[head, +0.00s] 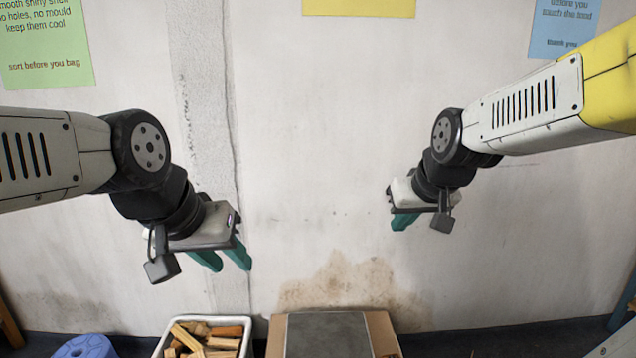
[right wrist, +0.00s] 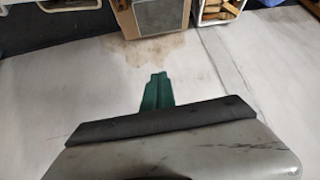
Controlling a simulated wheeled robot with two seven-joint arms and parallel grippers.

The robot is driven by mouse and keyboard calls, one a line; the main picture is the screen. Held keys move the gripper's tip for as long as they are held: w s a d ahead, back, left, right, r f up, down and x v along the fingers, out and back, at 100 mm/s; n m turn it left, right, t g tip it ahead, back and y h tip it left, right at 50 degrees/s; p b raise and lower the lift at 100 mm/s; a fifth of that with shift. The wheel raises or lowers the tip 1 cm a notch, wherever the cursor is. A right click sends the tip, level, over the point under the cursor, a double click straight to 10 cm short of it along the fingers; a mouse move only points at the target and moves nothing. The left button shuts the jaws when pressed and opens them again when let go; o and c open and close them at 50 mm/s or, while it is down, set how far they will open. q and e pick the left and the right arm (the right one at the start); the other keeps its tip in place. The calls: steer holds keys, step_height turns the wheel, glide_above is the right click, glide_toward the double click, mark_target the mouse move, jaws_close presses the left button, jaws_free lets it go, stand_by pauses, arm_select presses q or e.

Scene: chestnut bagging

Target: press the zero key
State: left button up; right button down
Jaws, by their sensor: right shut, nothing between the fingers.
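No zero key or keypad can be made out in either view. My left gripper (head: 228,264) hangs in front of the wall at left of centre, its two green fingers apart with nothing between them. My right gripper (head: 403,222) is at right of centre, also in front of the wall, its green fingers together and empty. The right gripper's closed fingers (right wrist: 158,90) also show in the right wrist view, with bare wall behind them.
A cardboard box (head: 388,338) with a dark grey panel stands low at centre. Left of it is a white-rimmed basket (head: 162,345) of wood pieces, then a blue stool (head: 85,347). Paper notices (head: 45,45) hang on the wall. The space around both grippers looks clear.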

steer(key=s+a+m+g, duration=0.1)
steer(key=s+a, duration=0.1)
steer(key=s, duration=1.1)
steer(key=shift+y, duration=0.3)
steer(key=shift+a+r, duration=0.1)
